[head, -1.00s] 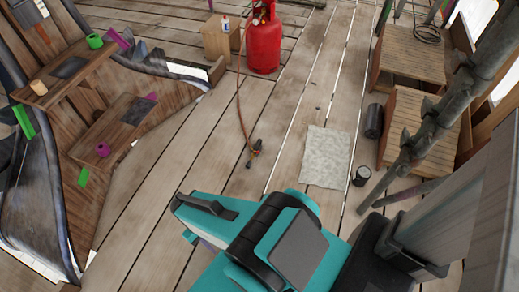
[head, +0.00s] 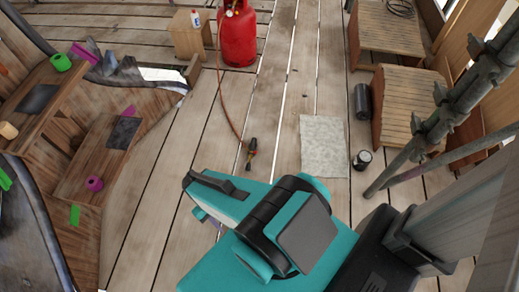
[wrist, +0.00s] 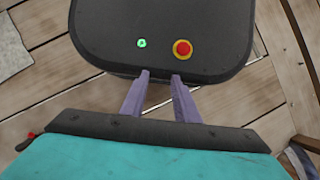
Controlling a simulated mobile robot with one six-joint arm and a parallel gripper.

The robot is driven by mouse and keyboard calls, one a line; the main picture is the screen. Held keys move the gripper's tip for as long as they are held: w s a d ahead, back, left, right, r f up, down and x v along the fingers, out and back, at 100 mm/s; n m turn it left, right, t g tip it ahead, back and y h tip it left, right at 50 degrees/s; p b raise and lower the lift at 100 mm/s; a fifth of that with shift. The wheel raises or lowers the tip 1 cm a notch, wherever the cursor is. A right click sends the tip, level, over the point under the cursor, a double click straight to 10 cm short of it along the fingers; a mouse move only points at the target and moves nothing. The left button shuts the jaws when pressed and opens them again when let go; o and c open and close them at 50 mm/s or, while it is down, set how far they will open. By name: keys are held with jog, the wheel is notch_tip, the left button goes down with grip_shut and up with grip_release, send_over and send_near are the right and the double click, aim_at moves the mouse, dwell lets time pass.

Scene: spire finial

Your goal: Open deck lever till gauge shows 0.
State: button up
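I cannot make out a deck lever or a readable gauge in either view. A red gas cylinder (head: 238,38) stands upright at the top of the head view, with small fittings on top. An orange hose (head: 222,102) runs from it to a torch-like tool (head: 251,148) lying on the deck. My gripper (head: 208,219) is above the planks at the lower middle, nearer than that tool and apart from it. In the wrist view my gripper's two purple fingers (wrist: 159,75) stand apart with nothing between them. My own dark base lies behind them.
A pale sheet (head: 323,147), a can (head: 362,160) and a dark roll (head: 362,101) lie to the right, beside wooden crates (head: 402,110). A metal pole (head: 440,120) crosses the right side. Wooden shelves (head: 98,155) stand left. The middle planks are clear.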

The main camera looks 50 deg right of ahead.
jog(key=shift+w, duration=0.2)
dwell(0.3)
jog(key=w+d+f+n+t+y+b, duration=0.1)
jog(key=w+d+f+t+y+b, duration=0.1)
jog(key=w+d+f+b, duration=0.65)
jog(key=w+d+f+n+t+y+b, duration=0.15)
jog(key=w+d+f+b, duration=0.35)
jog(key=w+d+b, duration=0.55)
jog(key=d+f+n+t+b, duration=0.1)
jog(key=d+b, duration=0.6)
jog(key=d, duration=0.9)
jog(key=d+f+n+t+h+b, duration=0.1)
jog(key=d+n+t+b, duration=0.2)
jog(key=d, duration=1.3)
jog(key=t+b, duration=0.2)
jog(key=b, duration=0.2)
jog(key=shift+w+f+b, duration=0.3)
jog(key=shift+f, duration=0.05)
jog(key=shift+f, duration=0.1)
